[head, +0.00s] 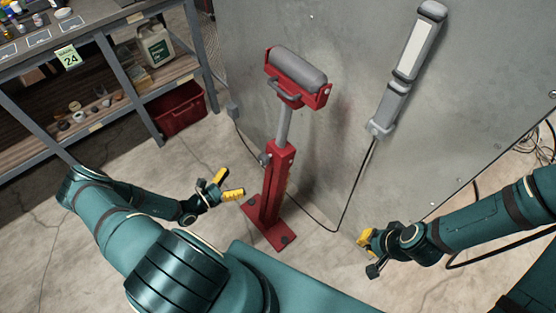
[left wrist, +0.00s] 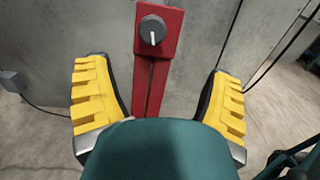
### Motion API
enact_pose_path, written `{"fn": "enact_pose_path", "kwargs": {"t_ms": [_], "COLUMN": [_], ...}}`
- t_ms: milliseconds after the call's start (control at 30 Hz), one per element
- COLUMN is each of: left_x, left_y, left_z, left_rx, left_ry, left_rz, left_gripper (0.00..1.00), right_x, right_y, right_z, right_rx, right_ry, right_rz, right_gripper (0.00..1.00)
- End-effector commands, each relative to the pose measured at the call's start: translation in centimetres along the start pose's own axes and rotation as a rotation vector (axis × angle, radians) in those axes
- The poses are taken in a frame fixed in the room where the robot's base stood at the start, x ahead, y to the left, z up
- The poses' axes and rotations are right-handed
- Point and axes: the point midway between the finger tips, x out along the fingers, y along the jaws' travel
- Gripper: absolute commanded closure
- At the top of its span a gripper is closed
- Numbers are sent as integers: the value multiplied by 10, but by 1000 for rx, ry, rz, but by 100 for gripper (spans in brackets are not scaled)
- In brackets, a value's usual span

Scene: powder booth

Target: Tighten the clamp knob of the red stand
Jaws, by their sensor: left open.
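The red stand (head: 270,200) stands upright on a square base, with a grey post and a grey roller (head: 298,69) on top. Its clamp knob (head: 264,159) sticks out on the left side of the red column. In the left wrist view the knob (left wrist: 152,30) is round and dark grey with a white line pointing down. My left gripper (head: 227,184) is open and empty, left of the column and lower than the knob. In the left wrist view the knob lies above and between the yellow fingers, apart from them. My right gripper (head: 369,254) is open and empty, right of the stand.
A grey wall panel (head: 350,70) is close behind the stand, with a grey lamp-like device (head: 408,68) on it. Its black cable (head: 351,205) runs behind the stand. A shelf bench (head: 95,50) and a red bin (head: 180,108) are at the left.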

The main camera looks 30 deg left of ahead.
Motion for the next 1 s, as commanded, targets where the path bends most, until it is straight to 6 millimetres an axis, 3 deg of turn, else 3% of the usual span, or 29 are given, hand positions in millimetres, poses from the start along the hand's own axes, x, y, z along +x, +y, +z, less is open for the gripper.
{"fn": "enact_pose_path", "kwargs": {"t_ms": [100, 233, 700, 1000], "left_x": [-5, 8, 96, 128], "left_y": [10, 10, 12, 14], "left_z": [-2, -1, -1, 0], "left_rx": [-6, -6, -5, -5], "left_ry": [-17, -20, -18, -16], "left_rz": [47, 47, 42, 43], "left_gripper": [19, 19, 19, 19], "right_x": [1, 2, 12, 16], "right_y": [0, 1, 5, 6], "right_z": [0, 0, -1, -2], "right_rx": [-1, -1, -1, -1], "right_ry": [0, 0, 5, 8], "right_rz": [0, 0, 0, 0], "right_gripper": [100, 100, 100, 100]}}
